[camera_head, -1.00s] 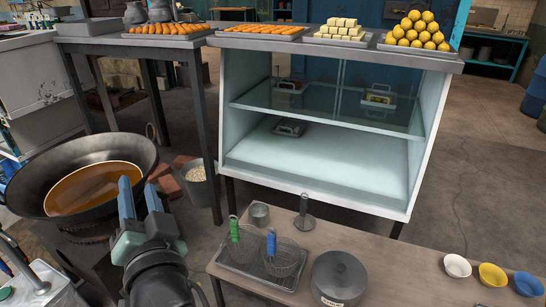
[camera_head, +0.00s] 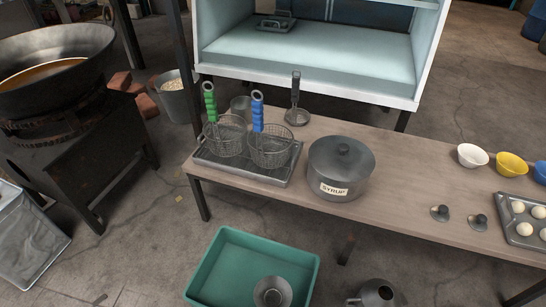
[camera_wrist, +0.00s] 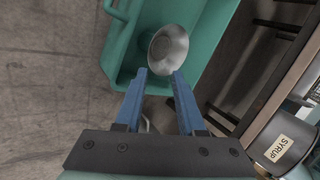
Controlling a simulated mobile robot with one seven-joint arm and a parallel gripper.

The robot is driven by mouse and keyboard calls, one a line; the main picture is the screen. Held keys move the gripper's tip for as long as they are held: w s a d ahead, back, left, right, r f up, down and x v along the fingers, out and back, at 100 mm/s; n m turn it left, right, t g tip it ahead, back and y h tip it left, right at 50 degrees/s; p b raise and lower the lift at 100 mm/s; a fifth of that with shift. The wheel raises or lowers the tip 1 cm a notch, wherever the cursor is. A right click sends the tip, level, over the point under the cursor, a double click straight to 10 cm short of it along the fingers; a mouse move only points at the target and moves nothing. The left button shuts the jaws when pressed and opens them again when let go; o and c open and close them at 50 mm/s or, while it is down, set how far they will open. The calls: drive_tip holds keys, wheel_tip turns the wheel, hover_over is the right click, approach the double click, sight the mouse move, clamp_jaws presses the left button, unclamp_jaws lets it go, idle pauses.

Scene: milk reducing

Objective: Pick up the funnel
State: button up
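The funnel (camera_head: 272,291) looks like a grey metal cone. It is inside the green crate (camera_head: 205,284) on the floor, at the bottom of the head view. In the wrist view the funnel (camera_wrist: 168,46) shows its wide, shiny mouth within the crate (camera_wrist: 207,40). My gripper (camera_wrist: 161,73) has two blue fingers spread apart with nothing held between them. The fingertips are just below the funnel in the wrist picture, apart from it as far as I can tell. My gripper does not show in the head view now.
A wooden table (camera_head: 430,222) stands behind the crate, with a syrup pot (camera_head: 340,170) and two wire baskets (camera_head: 270,150) on it. A metal jug (camera_head: 376,293) is right of the crate. The floor (camera_head: 130,245) left of the crate looks mostly clear.

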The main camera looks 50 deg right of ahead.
drive_tip(key=b, duration=0.5)
approach(273, 300)
drive_tip(key=s+a, duration=0.1)
drive_tip(key=a, duration=0.1)
drive_tip(key=b+x, duration=0.1)
drive_tip(key=x, duration=0.1)
drive_tip(key=b+x, duration=0.1)
drive_tip(key=b, duration=0.1)
drive_tip(key=b+x, duration=0.2)
drive_tip(key=shift+s+d+f, duration=0.15)
drive_tip(key=shift+d+f, duration=0.15)
drive_tip(key=shift+f, duration=0.05)
drive_tip(key=shift+r, duration=0.1)
clamp_jaws()
idle(0.6)
